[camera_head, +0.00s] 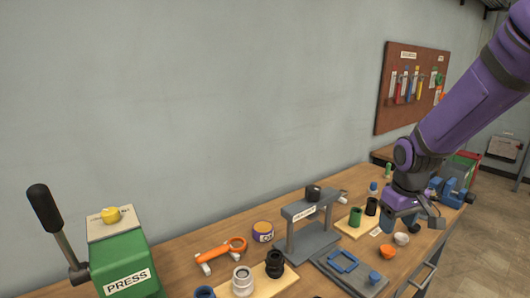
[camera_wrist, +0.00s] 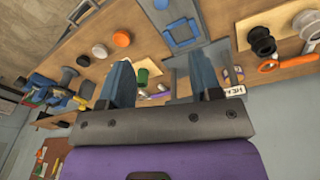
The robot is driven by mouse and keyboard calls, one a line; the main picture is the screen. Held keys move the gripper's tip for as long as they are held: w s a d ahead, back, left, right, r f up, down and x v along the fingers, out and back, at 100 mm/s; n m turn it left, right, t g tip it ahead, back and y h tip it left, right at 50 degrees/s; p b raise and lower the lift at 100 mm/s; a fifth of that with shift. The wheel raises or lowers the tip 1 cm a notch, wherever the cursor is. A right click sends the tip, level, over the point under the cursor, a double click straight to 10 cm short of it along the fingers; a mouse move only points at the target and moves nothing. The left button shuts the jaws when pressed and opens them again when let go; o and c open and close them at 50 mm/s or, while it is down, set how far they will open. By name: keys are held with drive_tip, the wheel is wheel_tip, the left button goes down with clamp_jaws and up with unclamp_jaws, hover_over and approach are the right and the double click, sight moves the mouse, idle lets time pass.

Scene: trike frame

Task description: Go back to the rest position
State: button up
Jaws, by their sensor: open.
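My gripper (camera_head: 403,219) hangs from my purple arm over the right part of the wooden workbench (camera_head: 207,241). In the wrist view my gripper (camera_wrist: 163,80) shows two blue-grey fingers spread wide apart, with nothing held between them. In the head view the fingers point down, near a green cup (camera_head: 355,217), a dark cup (camera_head: 371,206) and an orange round part (camera_head: 387,251). I cannot tell how high the fingertips are above the bench.
A green press (camera_head: 126,262) with a black-knobbed lever stands at the left. A grey stand (camera_head: 306,236) rises mid-bench, left of my gripper. A blue vise (camera_head: 453,192) is to the right. A blue frame (camera_head: 343,261) lies on a grey plate. A tool board (camera_head: 411,88) hangs behind.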

drive_tip(key=s+r+m+t, duration=0.1)
drive_tip(key=s+r+t, duration=0.1)
drive_tip(key=s+r, duration=0.6)
drive_tip(key=s+a+r+m+t, duration=0.1)
drive_tip(key=s+r+m+t, duration=0.1)
drive_tip(key=s+r, duration=0.7)
drive_tip(key=s, duration=0.5)
drive_tip(key=shift+a+r, duration=0.15)
